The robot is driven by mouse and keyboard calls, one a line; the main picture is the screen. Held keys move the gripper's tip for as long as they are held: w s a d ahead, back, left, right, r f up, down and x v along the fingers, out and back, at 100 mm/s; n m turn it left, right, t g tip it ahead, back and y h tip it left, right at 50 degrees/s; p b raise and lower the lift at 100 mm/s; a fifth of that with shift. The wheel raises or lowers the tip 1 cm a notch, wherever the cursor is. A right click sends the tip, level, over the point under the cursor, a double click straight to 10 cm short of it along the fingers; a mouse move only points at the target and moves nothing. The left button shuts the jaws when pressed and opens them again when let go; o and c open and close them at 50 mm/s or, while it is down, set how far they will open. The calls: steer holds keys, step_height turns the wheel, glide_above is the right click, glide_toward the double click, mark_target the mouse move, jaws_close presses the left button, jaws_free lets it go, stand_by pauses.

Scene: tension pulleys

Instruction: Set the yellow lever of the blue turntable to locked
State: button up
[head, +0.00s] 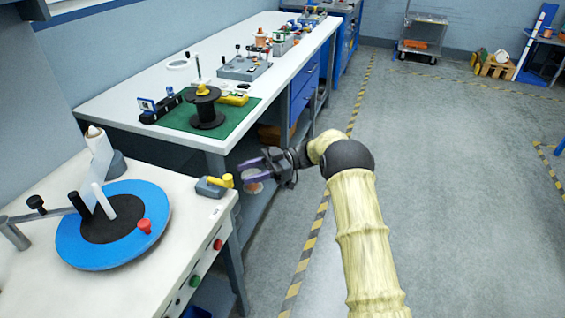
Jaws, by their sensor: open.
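The blue turntable (75,236) is a round disc with a dark centre on the near left table, with a white peg, a black peg and a red knob on top. To its right, near the table's right edge, a small grey block (209,189) carries a yellow lever (228,181). The lever's yellow end points to the right. Which setting it is in cannot be told. My gripper (243,171) has purple fingers spread apart, with nothing between them. It is just right of and beyond the yellow lever, apart from it in the picture.
The near table (150,291) has red and green buttons on its front. Behind it, a long white bench (130,91) holds a green mat (235,118) with a black spool (206,108), and several devices. The grey floor (450,200) to the right is clear.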

steer(key=v, duration=1.1)
steer(key=shift+d, duration=0.1)
